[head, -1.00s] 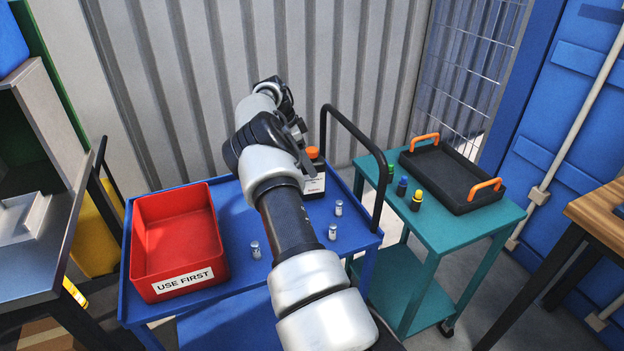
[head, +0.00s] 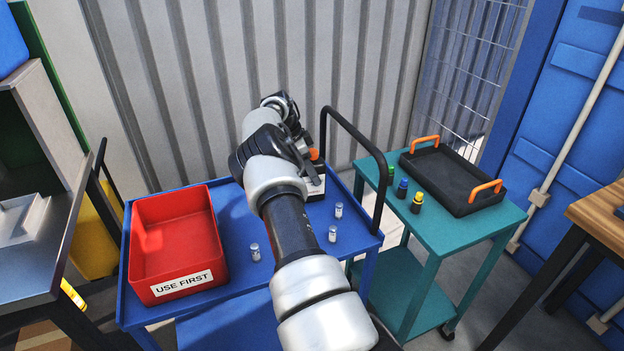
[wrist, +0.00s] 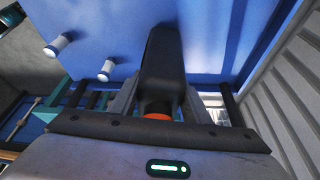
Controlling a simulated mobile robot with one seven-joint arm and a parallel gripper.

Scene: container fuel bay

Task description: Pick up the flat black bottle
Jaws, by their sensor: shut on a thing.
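The flat black bottle (wrist: 163,65) stretches away from my gripper (wrist: 160,100) in the wrist view. Its orange cap (wrist: 157,116) is at the near end, between the fingers. My gripper is shut on the bottle at its cap end. In the head view the bottle's orange cap (head: 314,153) and a bit of its white label (head: 316,188) show behind my arm, at the back right of the blue cart. The rest of it is hidden there. I cannot tell whether its base touches the cart top.
A red "USE FIRST" bin (head: 178,285) stands on the left of the blue cart (head: 235,215). Several small vials, one at the front (head: 255,251), stand near my arm. A black handrail (head: 382,160) rises on the right. A teal cart (head: 450,235) holds a black tray (head: 450,175).

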